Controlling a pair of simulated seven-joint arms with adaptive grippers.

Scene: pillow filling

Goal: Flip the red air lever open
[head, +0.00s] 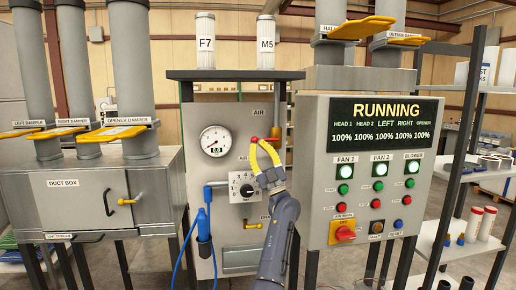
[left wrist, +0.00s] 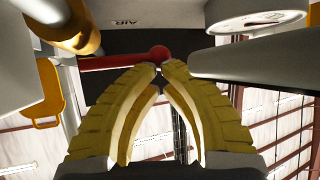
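The red air lever (head: 254,140) is on the grey panel, just below an AIR label and right of the round gauge. In the left wrist view its red bar (left wrist: 115,62) lies roughly horizontal and ends in a round red knob (left wrist: 160,53). My left gripper (head: 258,143) has yellow fingers that arch inward to meet at the knob. In the left wrist view the fingertips (left wrist: 159,68) are nearly together, with the knob just beyond them; whether they touch it I cannot tell. No part of the lever shows clamped between them. My right gripper is not in view.
The pressure gauge (head: 215,141) and a numbered dial (head: 243,187) sit close left of my gripper. The control box (head: 325,225) with lit buttons stands at right, its display reading RUNNING. A yellow handle (head: 253,226) is below. The duct box (head: 88,195) is at left.

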